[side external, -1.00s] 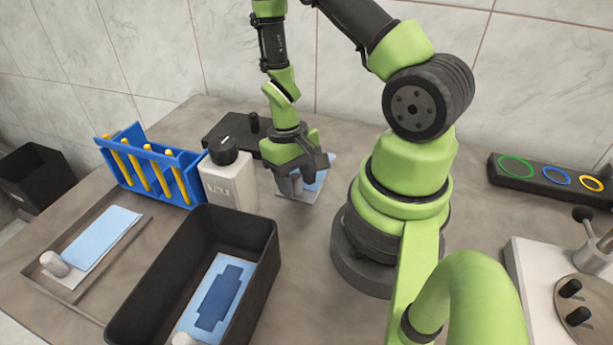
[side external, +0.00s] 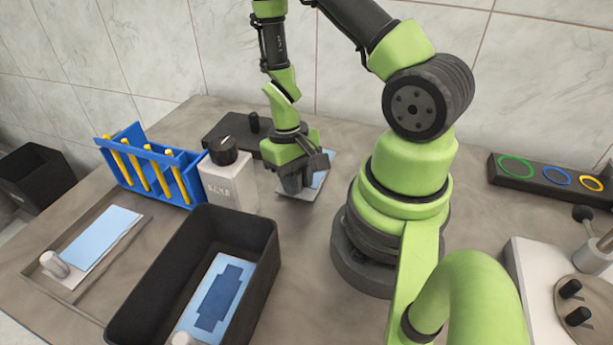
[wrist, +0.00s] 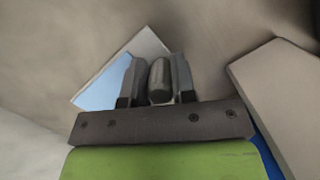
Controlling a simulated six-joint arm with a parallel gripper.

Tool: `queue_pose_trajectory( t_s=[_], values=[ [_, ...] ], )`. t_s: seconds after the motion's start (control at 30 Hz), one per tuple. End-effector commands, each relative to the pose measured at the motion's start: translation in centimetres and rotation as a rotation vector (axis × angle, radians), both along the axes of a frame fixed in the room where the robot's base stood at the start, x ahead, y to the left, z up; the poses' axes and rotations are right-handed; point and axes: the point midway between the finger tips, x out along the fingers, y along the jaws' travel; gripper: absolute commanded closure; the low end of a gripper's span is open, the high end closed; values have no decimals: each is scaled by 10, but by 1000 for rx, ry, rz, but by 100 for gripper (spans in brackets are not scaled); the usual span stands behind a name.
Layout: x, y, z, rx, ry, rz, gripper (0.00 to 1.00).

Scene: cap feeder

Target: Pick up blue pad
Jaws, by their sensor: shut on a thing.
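A light blue pad (side external: 320,172) with a pale edge lies on the table below my gripper (side external: 291,184), beside my base. My gripper points down and is shut on the pad's grey cylindrical knob. In the wrist view, the knob (wrist: 160,80) sits between the two fingers, and the blue pad (wrist: 103,88) shows to their left. The fingers and wrist hide part of the pad. A second light blue pad (side external: 98,238) with a white knob lies in a shallow tray at the left. A third pad (side external: 222,290), with a darker blue shape, lies in the black bin (side external: 262,245).
A white bottle with a black cap (side external: 230,185) stands just left of my gripper. A dark plate with a knob (side external: 232,128) lies behind. A ring holder (side external: 550,178) is at the right.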

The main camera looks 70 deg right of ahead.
Motion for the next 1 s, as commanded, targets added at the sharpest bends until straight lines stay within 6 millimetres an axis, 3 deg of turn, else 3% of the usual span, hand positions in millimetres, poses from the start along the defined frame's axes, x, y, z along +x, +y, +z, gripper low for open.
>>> queue_pose_trajectory(
  t_s=[1.0],
  values=[
    [0, 0, 54, -2, 0, 0, 96]
  ],
)
